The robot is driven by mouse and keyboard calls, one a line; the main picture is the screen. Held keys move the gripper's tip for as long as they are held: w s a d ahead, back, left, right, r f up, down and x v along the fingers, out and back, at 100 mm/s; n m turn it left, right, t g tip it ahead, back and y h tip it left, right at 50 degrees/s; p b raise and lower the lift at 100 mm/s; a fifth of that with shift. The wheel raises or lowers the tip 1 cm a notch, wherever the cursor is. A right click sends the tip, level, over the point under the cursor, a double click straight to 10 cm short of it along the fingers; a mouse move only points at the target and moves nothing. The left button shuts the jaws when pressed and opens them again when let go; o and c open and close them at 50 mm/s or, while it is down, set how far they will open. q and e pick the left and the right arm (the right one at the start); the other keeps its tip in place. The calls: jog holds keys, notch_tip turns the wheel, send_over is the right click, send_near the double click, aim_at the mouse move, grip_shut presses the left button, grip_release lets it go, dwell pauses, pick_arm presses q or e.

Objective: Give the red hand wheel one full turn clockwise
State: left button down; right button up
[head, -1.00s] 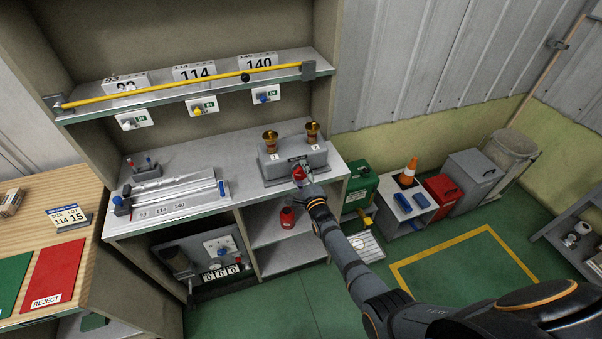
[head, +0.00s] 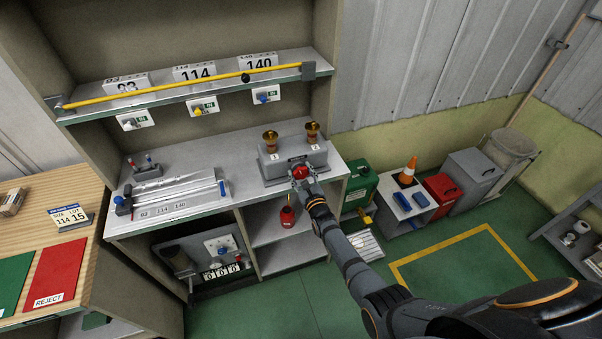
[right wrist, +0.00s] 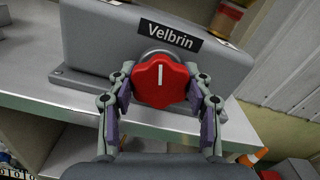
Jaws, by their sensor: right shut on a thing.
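The red hand wheel (right wrist: 161,84) is on the front of a grey box labelled Velbrin (right wrist: 120,40) in the right wrist view. Its white mark points straight up in that picture. The wheel also shows in the head view (head: 300,172), on the grey box (head: 283,160) at the right end of the bench. My right gripper (right wrist: 161,92) is shut on the wheel, one finger on each side of its rim. In the head view my right gripper (head: 304,180) partly covers the wheel. My left gripper is not in view.
Two brass cups (head: 270,141) stand on top of the grey box. A red bottle (head: 288,214) stands on the shelf below the bench top (head: 240,180). A green case (head: 362,190) stands to the right. A yellow bar (head: 180,85) runs along the upper shelf.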

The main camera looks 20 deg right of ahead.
jog(key=shift+f+m, duration=0.1)
jog(key=shift+m, duration=0.5)
jog(key=o, duration=1.2)
jog(key=s, duration=1.2)
jog(key=shift+d, duration=0.2)
